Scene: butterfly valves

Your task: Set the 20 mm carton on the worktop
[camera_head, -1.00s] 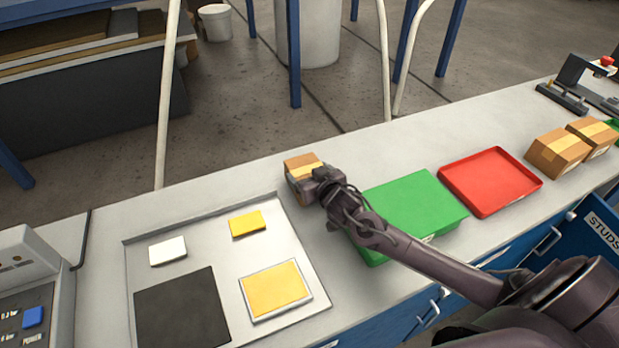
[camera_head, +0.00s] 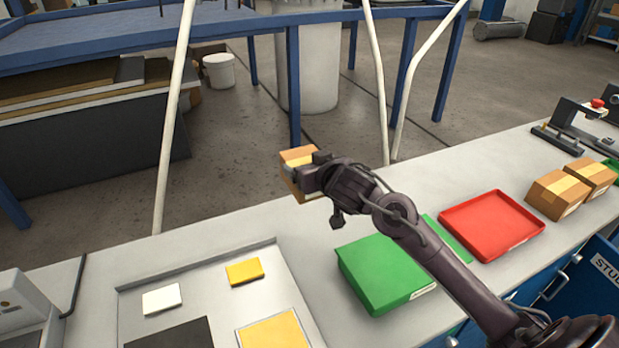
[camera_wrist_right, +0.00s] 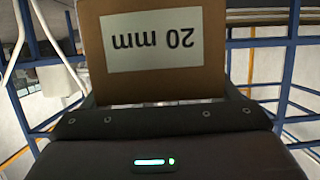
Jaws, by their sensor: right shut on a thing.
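The 20 mm carton (camera_head: 296,158) is a small brown box with a yellow tape strip. My right gripper (camera_head: 308,178) is shut on it and holds it in the air above the back edge of the worktop (camera_head: 330,220). In the right wrist view the carton (camera_wrist_right: 152,78) fills the space beyond the gripper (camera_wrist_right: 155,102), and its white label reads "20 mm" upside down. The gripper and wrist hide part of the carton in the head view. My left gripper is not in view.
A green box (camera_head: 378,275) and a red tray (camera_head: 490,224) stand on the worktop, right of the carton. Two more cartons (camera_head: 556,194) stand further right. A recessed panel with a yellow block (camera_head: 244,271) and a white block (camera_head: 161,299) lies front left. Bare worktop shows between panel and green box.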

